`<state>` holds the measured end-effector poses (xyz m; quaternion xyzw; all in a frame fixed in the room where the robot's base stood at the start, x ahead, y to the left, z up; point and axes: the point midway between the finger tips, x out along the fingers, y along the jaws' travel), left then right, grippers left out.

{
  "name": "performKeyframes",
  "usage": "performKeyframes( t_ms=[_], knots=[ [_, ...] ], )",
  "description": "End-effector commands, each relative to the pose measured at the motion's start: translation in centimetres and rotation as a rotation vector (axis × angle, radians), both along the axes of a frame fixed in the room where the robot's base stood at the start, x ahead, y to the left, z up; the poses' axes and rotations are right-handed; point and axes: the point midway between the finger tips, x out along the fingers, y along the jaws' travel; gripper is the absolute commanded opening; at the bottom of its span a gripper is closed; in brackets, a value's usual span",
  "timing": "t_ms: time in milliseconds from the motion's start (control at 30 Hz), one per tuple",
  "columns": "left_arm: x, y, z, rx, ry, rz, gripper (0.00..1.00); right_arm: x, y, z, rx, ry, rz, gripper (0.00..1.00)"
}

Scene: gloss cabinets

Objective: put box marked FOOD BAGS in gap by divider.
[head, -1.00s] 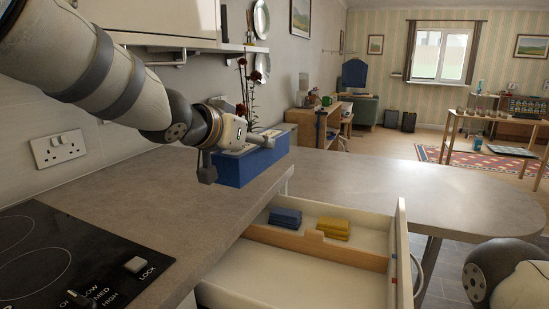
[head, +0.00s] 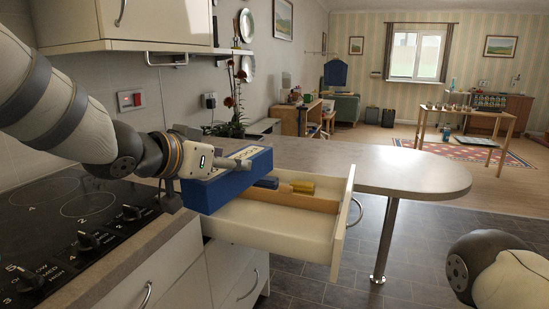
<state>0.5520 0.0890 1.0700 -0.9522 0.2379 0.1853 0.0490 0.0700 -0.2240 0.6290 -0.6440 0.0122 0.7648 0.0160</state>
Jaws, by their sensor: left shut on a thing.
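My left gripper (head: 190,178) is shut on a blue box (head: 228,186) with a pale label on top; part of its lettering shows but is too small to read surely. The box is held level over the left end of the open white drawer (head: 285,232). A wooden divider (head: 312,202) runs across the drawer. Behind it lie a blue stack (head: 267,183) and a yellow stack (head: 303,187). The part in front of the divider looks bare where it shows; the box hides the drawer's left end. My right gripper is out of frame.
A black hob (head: 75,215) with knobs lies at left. The grey worktop (head: 400,170) runs behind the drawer on a metal leg. A vase of red flowers (head: 232,103) stands behind the box. A wall cupboard (head: 150,25) hangs above.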

Motion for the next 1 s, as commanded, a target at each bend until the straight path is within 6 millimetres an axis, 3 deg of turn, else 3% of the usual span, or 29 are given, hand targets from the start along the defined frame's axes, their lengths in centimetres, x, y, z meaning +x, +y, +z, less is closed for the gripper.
performKeyframes(
  t_ms=[300,500,633,1000],
  knots=[
    [-12.8,5.4,-12.1,-0.011,0.013,-0.275,0.16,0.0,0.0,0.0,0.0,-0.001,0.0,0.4],
    [-18.7,7.8,-17.4,-0.003,0.006,-0.411,0.16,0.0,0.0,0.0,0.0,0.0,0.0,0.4],
    [-20.8,8.7,-19.3,-0.001,0.004,-0.462,0.16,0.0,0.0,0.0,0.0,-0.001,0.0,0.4],
    [-20.5,8.6,-19.1,0.004,0.001,-0.461,0.16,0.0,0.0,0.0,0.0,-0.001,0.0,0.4]
  ],
)
